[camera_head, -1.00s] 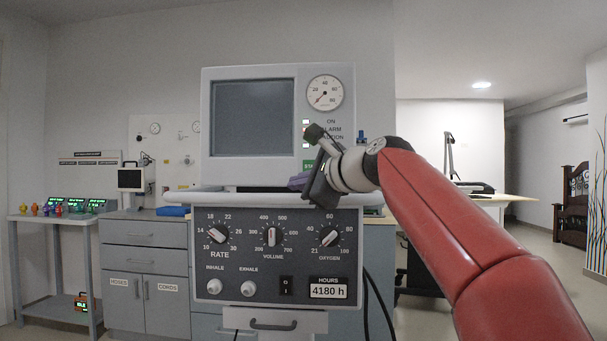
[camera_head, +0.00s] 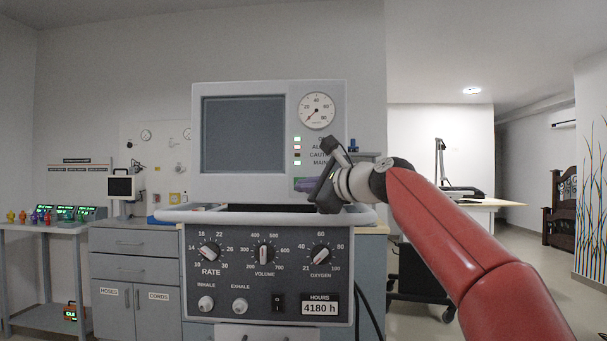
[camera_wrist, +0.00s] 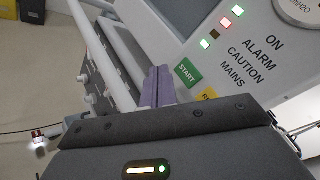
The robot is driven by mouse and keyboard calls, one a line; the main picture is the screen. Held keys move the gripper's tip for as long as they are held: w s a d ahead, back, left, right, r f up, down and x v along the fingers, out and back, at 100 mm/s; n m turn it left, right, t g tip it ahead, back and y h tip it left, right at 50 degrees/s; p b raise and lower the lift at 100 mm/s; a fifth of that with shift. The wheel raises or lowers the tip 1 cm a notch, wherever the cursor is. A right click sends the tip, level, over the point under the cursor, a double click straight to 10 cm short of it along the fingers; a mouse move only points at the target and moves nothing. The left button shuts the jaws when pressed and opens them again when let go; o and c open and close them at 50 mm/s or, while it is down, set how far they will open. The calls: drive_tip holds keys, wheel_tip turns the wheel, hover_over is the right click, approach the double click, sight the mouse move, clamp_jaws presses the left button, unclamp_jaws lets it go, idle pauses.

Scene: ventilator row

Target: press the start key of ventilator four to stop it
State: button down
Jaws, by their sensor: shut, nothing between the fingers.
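A ventilator (camera_head: 270,105) with a dark screen and dial panel fills the middle of the head view; I see no number on it. Its green START key (camera_wrist: 188,73) shows clearly in the wrist view, low on the front beside the indicator lights. My gripper (camera_head: 304,185) is shut and empty, its purple fingers in front of the key area in the head view, mostly hiding the key. In the wrist view the fingertips (camera_wrist: 158,75) appear just left of the key. I cannot tell whether they touch it.
A pale rail (camera_head: 230,216) runs around the ventilator below my fingers. The control panel (camera_head: 225,275) with knobs is under it. Grey cabinets (camera_head: 130,265) and a side table (camera_head: 45,228) with small coloured items stand left. Open floor lies at the right.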

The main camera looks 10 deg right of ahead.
drive_tip(key=shift+w+d+p, duration=0.3)
drive_tip(key=shift+w+p, duration=0.15)
drive_tip(key=shift+w, duration=0.6)
drive_tip(key=shift+w+d+p, duration=0.25)
drive_tip(key=shift+w+p, duration=0.15)
drive_tip(key=shift+w, duration=0.65)
drive_tip(key=shift+w, duration=0.15)
idle(0.3)
drive_tip(key=shift+w+d, duration=0.15)
drive_tip(key=shift+w, duration=0.1)
drive_tip(key=shift+w+d, duration=0.1)
drive_tip(key=shift+w, duration=0.2)
idle(0.7)
drive_tip(key=shift+s, duration=0.1)
drive_tip(key=shift+s+a+b, duration=0.2)
drive_tip(key=shift+s+b, duration=0.4)
drive_tip(key=shift+b, duration=0.05)
